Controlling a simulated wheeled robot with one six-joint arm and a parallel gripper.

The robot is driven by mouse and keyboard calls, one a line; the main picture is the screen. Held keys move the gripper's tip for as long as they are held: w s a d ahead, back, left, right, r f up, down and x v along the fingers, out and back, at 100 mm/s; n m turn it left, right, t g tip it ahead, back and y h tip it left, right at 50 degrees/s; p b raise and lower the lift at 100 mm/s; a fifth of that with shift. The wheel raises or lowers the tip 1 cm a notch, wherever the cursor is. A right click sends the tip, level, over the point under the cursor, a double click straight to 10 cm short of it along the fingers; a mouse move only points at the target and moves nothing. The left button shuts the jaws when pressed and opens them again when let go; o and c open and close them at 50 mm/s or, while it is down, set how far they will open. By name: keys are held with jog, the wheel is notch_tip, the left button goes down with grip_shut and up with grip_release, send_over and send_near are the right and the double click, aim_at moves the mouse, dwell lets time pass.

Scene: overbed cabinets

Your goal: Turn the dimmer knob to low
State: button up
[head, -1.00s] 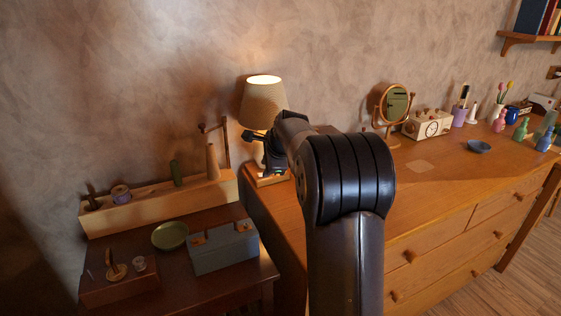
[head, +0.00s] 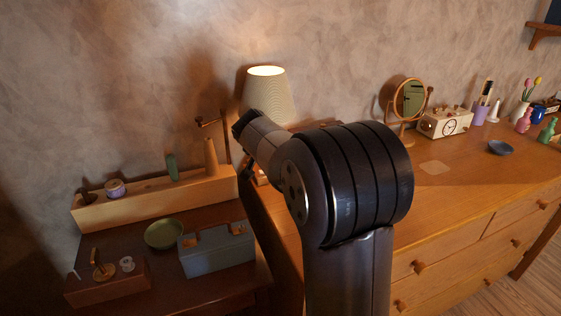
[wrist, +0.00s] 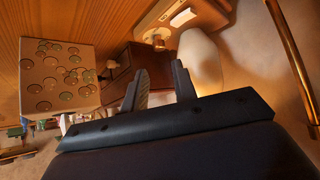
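The lamp (head: 268,88) stands lit at the back left corner of the dresser, its pale ribbed shade partly behind my arm. Its wooden base (head: 262,178) is mostly hidden by my arm in the head view. In the wrist view, a small round pale piece (wrist: 158,40), possibly the dimmer knob, sits on wood near a white plate (wrist: 183,17); its setting cannot be read. My gripper (wrist: 160,77) has its two fingers apart with nothing between them. It points toward that area, apart from the round piece. In the head view the fingers are not clearly visible.
Left of the lamp are a long wooden box (head: 150,204), green bowl (head: 165,232) and grey box (head: 217,252). A brass rod (wrist: 292,55) crosses the wrist view's right side.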

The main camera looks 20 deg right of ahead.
jog(key=x, duration=0.7)
jog(key=shift+w+d+f, duration=0.1)
jog(key=shift+f, duration=0.05)
jog(key=shift+c, duration=0.4)
grip_shut()
